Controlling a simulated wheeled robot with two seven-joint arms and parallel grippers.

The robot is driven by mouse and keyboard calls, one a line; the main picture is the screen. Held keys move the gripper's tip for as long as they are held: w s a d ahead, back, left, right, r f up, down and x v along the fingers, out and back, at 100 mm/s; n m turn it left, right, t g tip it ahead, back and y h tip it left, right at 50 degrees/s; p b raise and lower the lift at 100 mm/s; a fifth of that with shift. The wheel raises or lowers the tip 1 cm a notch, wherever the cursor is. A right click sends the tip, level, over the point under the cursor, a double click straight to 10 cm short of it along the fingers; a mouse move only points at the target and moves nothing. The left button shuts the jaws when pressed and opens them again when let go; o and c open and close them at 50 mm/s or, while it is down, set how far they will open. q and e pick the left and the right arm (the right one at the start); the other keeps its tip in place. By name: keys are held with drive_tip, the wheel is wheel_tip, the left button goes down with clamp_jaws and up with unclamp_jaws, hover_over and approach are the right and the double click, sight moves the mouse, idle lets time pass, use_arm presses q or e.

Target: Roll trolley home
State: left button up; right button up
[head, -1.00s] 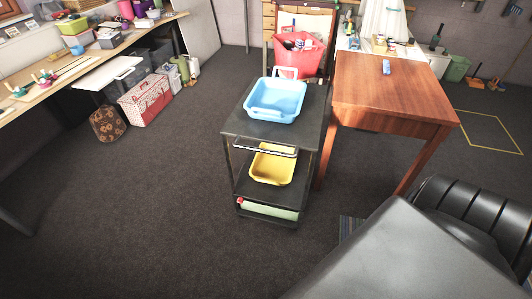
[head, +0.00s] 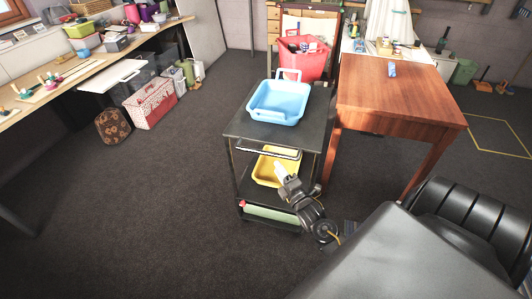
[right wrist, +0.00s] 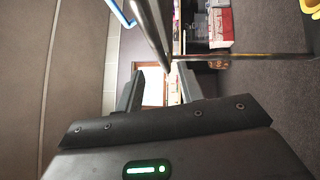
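The black trolley (head: 243,122) stands on the dark carpet, left of a wooden table. Its metal push handle (head: 268,149) is on the near side below the top shelf. A blue tray (head: 277,110) sits on top and a yellow tray (head: 266,169) on the middle shelf. My right gripper (head: 282,172) is just below and in front of the handle. In the right wrist view its fingers (right wrist: 158,88) are apart with nothing held, and a metal bar (right wrist: 150,33) shows just beyond them. My left gripper is not in view.
The wooden table (head: 395,95) stands close to the trolley's right. A yellow floor outline (head: 497,147) lies at the far right. A long workbench (head: 100,62), a patterned box (head: 151,102) and a brown bag (head: 112,127) are at left. The carpet left of the trolley is clear.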

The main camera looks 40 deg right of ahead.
sight(266, 154)
drive_tip(key=x, duration=0.6)
drive_tip(key=f+x, duration=0.1)
drive_tip(key=x, duration=0.2)
drive_tip(key=shift+w+r, duration=0.1)
drive_tip(key=shift+w, duration=0.35)
